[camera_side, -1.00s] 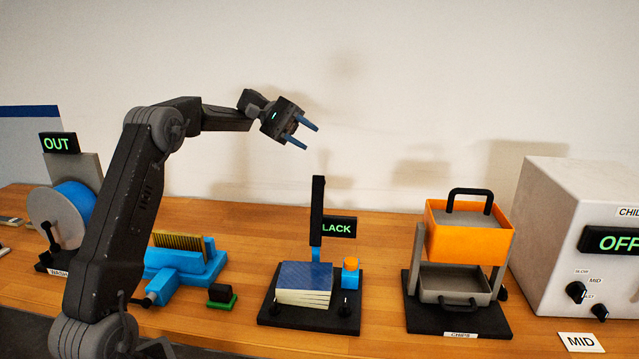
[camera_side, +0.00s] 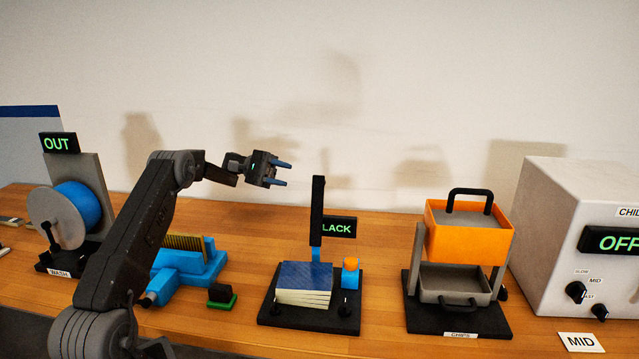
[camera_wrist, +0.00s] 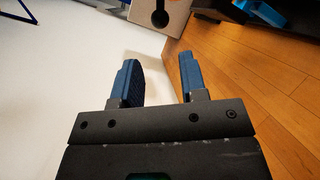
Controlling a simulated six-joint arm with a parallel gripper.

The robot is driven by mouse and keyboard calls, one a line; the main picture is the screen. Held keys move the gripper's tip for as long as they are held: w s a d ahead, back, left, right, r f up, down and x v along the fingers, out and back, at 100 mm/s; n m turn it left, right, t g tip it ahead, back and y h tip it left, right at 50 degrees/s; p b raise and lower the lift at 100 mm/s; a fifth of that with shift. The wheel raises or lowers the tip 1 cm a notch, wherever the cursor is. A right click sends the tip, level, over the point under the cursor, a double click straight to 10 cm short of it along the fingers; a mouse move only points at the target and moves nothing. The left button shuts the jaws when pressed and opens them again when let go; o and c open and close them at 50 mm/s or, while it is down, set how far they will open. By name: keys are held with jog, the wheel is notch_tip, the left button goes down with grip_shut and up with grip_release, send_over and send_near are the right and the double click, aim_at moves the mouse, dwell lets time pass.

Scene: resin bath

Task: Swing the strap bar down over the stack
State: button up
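The strap bar (camera_side: 317,212) is a black bar standing upright at the back of a black base plate (camera_side: 345,317). Its lower end meets a blue post (camera_side: 315,254). The stack (camera_side: 304,281) lies on the plate in front of it, with a blue top and several pale layers below. A sign reading "LACK" (camera_side: 338,227) stands just right of the bar, its left end hidden. My gripper (camera_side: 284,176) is open and empty, up and left of the bar, with its fingers pointing right. In the wrist view its two blue fingers (camera_wrist: 162,80) are apart with nothing between them.
A blue post with an orange cap (camera_side: 350,273) stands right of the stack. Left are a blue brush fixture (camera_side: 180,262) and a reel (camera_side: 57,217). Right are an orange bin (camera_side: 469,231) over a grey tray and a large white box (camera_side: 580,220).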

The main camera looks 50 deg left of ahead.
aim_at(319, 183)
jog(key=x, duration=1.1)
jog(key=shift+w+d, duration=0.15)
jog(key=shift+d, duration=0.2)
grip_shut()
